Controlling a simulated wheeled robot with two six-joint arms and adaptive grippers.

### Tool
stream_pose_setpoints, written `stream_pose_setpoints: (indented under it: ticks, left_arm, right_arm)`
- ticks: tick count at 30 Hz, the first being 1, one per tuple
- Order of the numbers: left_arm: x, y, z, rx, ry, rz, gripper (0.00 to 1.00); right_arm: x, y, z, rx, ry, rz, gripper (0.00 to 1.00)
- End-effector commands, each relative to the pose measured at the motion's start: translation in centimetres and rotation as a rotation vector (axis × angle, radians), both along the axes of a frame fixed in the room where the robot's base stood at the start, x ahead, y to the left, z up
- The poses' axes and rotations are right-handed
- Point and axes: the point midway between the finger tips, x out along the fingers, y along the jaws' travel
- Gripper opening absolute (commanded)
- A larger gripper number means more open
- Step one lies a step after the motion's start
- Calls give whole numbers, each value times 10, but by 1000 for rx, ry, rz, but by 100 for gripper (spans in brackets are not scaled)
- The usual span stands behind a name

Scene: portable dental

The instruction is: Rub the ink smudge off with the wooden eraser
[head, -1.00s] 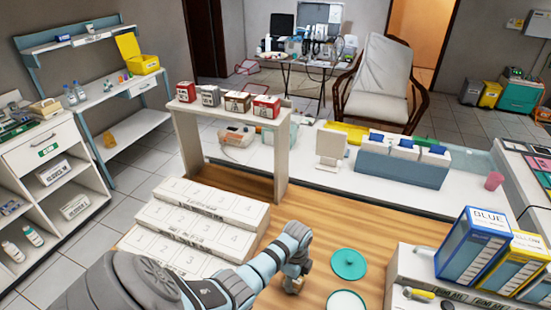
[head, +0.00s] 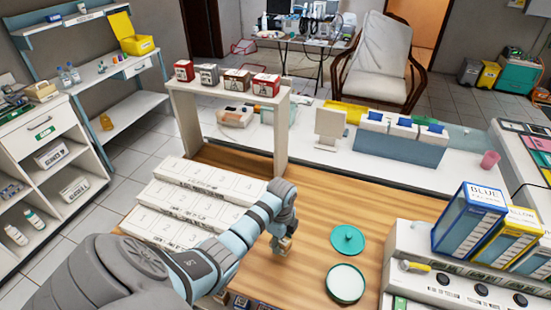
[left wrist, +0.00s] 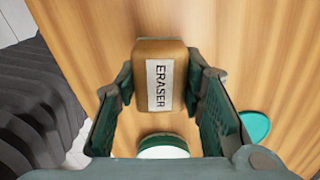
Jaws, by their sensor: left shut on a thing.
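The wooden eraser (left wrist: 175,53) has a white label reading ERASER. In the left wrist view it sits between the two fingers of my left gripper (left wrist: 160,85), which is shut on it. In the head view my left gripper (head: 281,240) points down over the wooden tabletop (head: 310,210), with the tan eraser (head: 281,246) at its tip. Whether the eraser touches the tabletop is hard to tell. I see no ink smudge in either view; it may be hidden under the eraser or the arm. My right gripper is not in view.
A green disc (head: 347,239) and a round white-topped container (head: 345,284) stand right of the gripper. Stepped white numbered blocks (head: 195,200) lie to its left. A white shelf frame (head: 280,140) stands behind.

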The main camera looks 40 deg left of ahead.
Motion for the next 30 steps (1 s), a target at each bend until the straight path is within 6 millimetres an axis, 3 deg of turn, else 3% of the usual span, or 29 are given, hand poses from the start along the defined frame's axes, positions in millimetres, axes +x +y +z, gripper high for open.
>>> stream_pose_setpoints:
  ticks: [12, 27, 30]
  left_arm:
    - [6, -8, 31, 0, -1, -18, 6]
    - [6, -8, 31, 0, 0, -19, 6]
    - [6, -8, 18, 0, 0, -18, 6]
  right_arm:
    - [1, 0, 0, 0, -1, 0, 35]
    - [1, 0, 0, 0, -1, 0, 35]
    - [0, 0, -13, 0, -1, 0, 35]
